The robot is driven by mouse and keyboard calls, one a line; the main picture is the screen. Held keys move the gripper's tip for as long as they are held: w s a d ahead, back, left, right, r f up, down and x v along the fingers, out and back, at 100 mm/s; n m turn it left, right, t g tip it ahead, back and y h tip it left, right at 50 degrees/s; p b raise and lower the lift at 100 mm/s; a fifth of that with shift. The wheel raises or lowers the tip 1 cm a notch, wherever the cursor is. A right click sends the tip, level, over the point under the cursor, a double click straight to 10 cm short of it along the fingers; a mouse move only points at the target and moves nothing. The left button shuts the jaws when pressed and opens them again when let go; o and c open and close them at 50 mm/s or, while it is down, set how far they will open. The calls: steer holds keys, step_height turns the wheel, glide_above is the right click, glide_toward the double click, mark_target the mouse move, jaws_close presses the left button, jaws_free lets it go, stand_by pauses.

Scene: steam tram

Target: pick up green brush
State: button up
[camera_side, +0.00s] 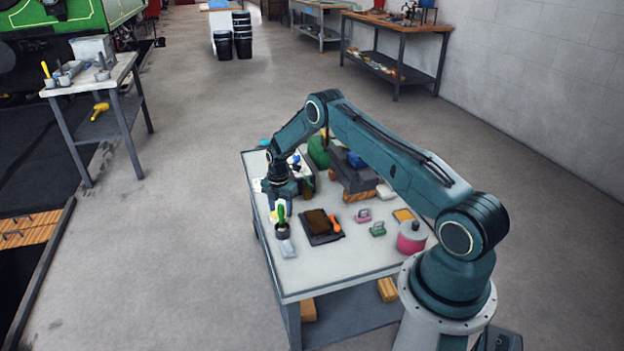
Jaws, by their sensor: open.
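A green upright handle (281,213) stands in a small dark cup (282,230) near the left edge of the table; whatever it ends in is hidden in the cup. A small green block with a handle, brush-like (377,230), lies on the right part of the table. The view is too small to tell which one is the green brush. My gripper (281,203) points down just above and behind the green upright handle. It is open; its fingers are small and hard to make out, and contact with the handle cannot be told.
The grey table (335,260) also holds a dark tray (318,225) with an orange-handled tool, a pink block (363,215), a pink-red pot (411,238) and a pale block (287,249). Dark blocks (355,180) stand behind. The table's front is clear.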

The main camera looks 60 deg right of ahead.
stand_by(0.3)
jaws_close()
steer(key=shift+r, duration=0.15)
step_height(320, 180, up, 20)
stand_by(0.8)
stand_by(0.4)
